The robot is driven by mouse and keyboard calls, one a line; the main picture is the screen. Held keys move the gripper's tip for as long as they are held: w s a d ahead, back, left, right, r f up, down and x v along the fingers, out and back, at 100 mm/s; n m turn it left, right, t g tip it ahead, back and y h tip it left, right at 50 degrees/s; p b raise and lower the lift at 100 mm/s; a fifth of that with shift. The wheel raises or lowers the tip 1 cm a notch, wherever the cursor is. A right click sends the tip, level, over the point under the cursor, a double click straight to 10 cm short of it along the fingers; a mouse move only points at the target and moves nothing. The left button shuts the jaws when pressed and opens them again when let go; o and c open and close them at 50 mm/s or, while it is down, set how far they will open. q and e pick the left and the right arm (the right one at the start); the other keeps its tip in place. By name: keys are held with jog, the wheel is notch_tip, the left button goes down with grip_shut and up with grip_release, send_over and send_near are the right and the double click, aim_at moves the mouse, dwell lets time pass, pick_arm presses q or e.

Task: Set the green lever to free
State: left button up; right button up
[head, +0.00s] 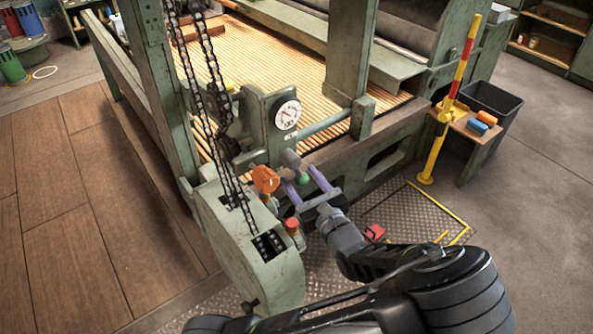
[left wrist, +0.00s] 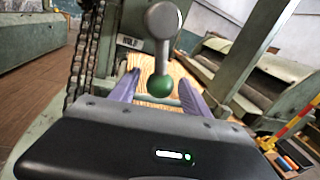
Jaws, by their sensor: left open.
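The green lever shows in the head view as a grey hub (head: 291,158) with a green ball knob (head: 302,180) below it, on the front of the green machine. In the left wrist view the grey lever arm hangs down from its rounded top, and the green knob (left wrist: 160,86) is at its lower end. My left gripper (head: 301,175) is open, with its two purple fingers on either side of the knob. In the left wrist view gaps show between knob and fingers. A small plate (left wrist: 130,42) beside the lever has lettering I cannot read surely. My right gripper is not in view.
An orange knob (head: 264,179) and a red button (head: 292,223) are close left of my gripper. Chains (head: 214,95) hang down to the machine housing (head: 225,220). A round gauge (head: 287,114) is above the lever. A yellow-red post (head: 456,85) stands right.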

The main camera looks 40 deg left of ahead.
pick_arm(q)
jog(key=x, duration=0.3)
jog(key=shift+c, duration=0.5)
grip_shut()
dwell(1.0)
